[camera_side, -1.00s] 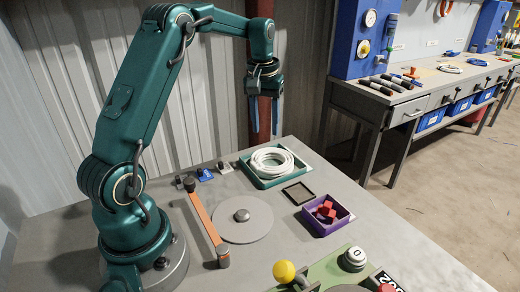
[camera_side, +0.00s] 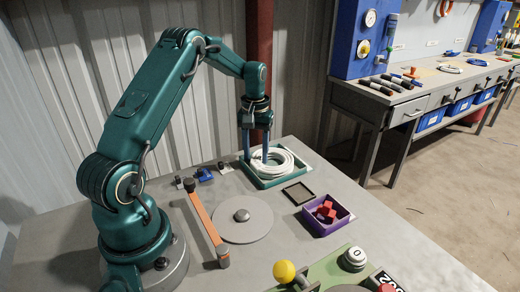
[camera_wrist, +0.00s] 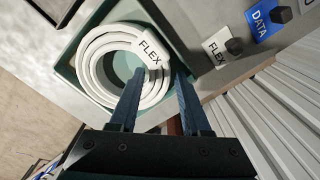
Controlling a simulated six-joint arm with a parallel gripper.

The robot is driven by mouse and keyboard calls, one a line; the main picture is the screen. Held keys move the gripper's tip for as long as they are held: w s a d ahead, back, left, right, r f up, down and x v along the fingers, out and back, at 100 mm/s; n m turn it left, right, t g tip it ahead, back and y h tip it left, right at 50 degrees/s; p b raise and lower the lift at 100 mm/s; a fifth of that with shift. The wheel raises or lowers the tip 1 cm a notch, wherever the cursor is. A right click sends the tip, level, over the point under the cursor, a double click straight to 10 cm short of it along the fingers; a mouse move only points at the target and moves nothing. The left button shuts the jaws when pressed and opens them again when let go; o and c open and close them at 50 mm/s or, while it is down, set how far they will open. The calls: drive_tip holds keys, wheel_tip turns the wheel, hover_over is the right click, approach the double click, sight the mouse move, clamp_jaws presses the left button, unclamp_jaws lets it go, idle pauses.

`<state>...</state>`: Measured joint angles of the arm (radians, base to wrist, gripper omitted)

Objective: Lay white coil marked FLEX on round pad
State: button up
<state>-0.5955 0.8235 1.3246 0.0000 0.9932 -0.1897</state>
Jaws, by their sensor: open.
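The white coil (camera_side: 284,160) lies in a green tray (camera_side: 262,183). In the wrist view the coil (camera_wrist: 92,60) carries a white tag reading FLEX (camera_wrist: 149,53). My gripper (camera_side: 256,160) is lowered at the coil's left side in the side view. Its blue fingers are apart, and in the wrist view the open gripper (camera_wrist: 158,82) has one finger over the ring near the tag and the other just outside it. I cannot tell whether the fingers touch the coil. The round grey pad (camera_side: 246,224) with a dark knob in its middle lies flat on the table.
An orange bar (camera_side: 206,222) lies left of the pad. A purple box (camera_side: 324,215) with red pieces and a small black frame (camera_side: 298,193) are to the right. A yellow ball (camera_side: 284,271) is near the front. Tags reading FLEX (camera_wrist: 216,48) and DATA (camera_wrist: 262,24) stand beside the tray.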

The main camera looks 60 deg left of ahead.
clamp_jaws()
drive_tip(key=shift+r, duration=0.15)
drive_tip(key=shift+r, duration=1.4)
